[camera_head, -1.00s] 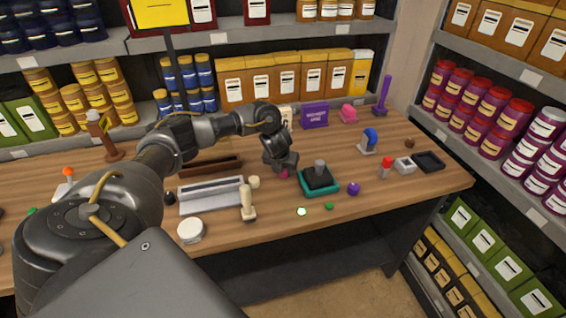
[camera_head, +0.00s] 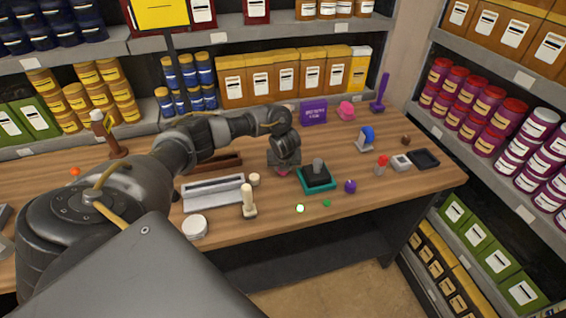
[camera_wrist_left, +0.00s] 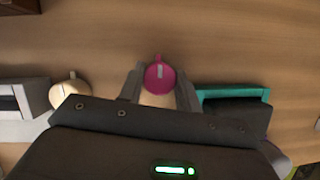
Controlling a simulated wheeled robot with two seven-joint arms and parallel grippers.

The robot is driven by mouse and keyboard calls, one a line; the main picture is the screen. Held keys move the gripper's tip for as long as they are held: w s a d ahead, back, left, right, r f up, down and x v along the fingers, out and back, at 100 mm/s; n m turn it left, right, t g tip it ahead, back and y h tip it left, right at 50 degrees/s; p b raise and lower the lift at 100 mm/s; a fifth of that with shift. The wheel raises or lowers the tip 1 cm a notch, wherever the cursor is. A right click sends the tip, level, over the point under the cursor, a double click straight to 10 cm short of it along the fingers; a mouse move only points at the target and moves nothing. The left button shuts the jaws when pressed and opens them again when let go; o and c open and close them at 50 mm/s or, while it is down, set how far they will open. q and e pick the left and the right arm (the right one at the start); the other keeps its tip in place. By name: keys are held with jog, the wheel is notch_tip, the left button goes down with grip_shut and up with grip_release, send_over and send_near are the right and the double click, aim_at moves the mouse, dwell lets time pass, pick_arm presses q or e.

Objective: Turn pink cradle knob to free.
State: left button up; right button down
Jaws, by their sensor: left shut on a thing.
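The pink cradle knob (camera_wrist_left: 160,76) is round, with a narrow pointer towards the top of the left wrist view and a pale mark on its face. My left gripper (camera_wrist_left: 160,88) has a finger on each side of it and is shut on it. In the head view my left gripper (camera_head: 284,167) points down at the table, left of the teal-edged tray, and mostly hides the knob. The cradle under the knob is largely hidden, and I cannot read any label. My right gripper is not in view.
A teal tray with a dark block (camera_head: 318,177) stands close to the right of my left gripper. A grey tray (camera_head: 212,193) and a cream round knob (camera_head: 254,180) are to its left. A purple ball (camera_head: 350,186) lies near the front edge. The wood behind the knob is clear.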

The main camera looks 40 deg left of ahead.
pick_arm(q)
jog(key=o, duration=1)
jog(key=shift+c, duration=0.2)
jog(key=shift+r, duration=0.1)
jog(key=p+v, duration=0.4)
jog(key=v, duration=0.6)
jog(key=shift+r, duration=0.3)
jog(key=shift+d, duration=0.1)
